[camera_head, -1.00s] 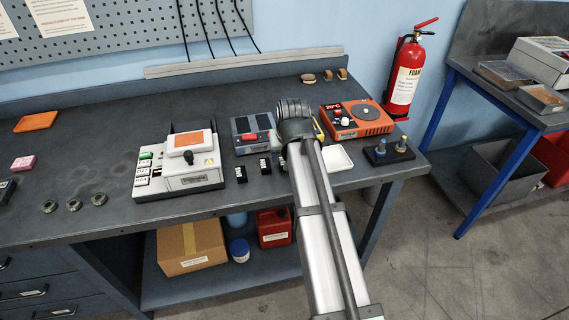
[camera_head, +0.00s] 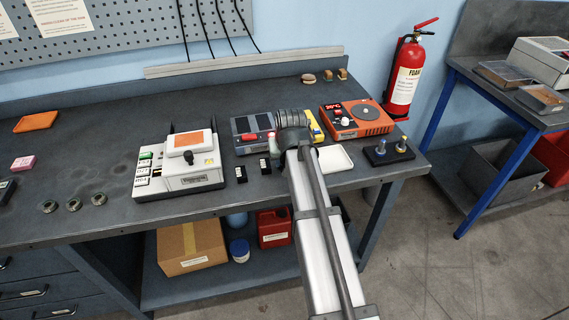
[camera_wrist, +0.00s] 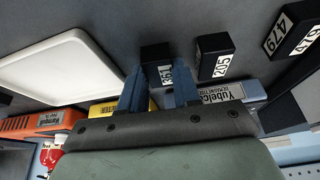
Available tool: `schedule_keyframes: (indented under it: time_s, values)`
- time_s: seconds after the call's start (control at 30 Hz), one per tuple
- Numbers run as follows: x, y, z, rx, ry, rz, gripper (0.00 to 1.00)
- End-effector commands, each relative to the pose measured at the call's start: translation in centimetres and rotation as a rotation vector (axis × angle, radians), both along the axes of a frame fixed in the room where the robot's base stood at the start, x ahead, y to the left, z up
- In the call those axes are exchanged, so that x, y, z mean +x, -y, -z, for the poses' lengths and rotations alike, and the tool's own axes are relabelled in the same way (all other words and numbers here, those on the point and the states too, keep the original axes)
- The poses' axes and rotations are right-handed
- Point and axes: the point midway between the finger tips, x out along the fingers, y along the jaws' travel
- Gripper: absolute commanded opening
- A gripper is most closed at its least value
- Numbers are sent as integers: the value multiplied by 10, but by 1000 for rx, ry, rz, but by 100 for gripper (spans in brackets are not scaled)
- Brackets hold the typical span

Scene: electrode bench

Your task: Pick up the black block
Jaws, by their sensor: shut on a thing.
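In the wrist view, my gripper (camera_wrist: 158,88) has its two blue fingers on either side of a black block (camera_wrist: 156,56) with a white label that seems to read 351, and is shut on it. A second black block (camera_wrist: 213,48), labelled 205, stands just to the right, apart from the fingers. A third black block (camera_wrist: 290,28), labelled 479, is farther right. In the head view, small black blocks (camera_head: 265,166) (camera_head: 241,174) stand in front of the grey device. My own wrist hides the fingers and the held block there.
A white tray (camera_head: 335,159) lies right of my arm, also in the wrist view (camera_wrist: 70,68). A yellow meter (camera_head: 317,132), an orange device (camera_head: 355,119), a grey device (camera_head: 252,132) and a white instrument (camera_head: 180,178) surround the spot. The bench's left part is mostly clear.

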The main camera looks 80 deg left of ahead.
Motion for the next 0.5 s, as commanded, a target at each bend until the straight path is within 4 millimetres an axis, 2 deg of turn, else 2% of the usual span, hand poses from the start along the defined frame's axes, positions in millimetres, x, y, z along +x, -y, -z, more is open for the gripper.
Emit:
schedule_keyframes:
  time_s: [0.03, 0.17, 0.5]
  values:
    - [0, 0, 0, 0, 0, 0, 13]
    - [0, 0, 0, 0, 0, 0, 0]
    - [0, 0, -1, 1, 0, 0, 0]
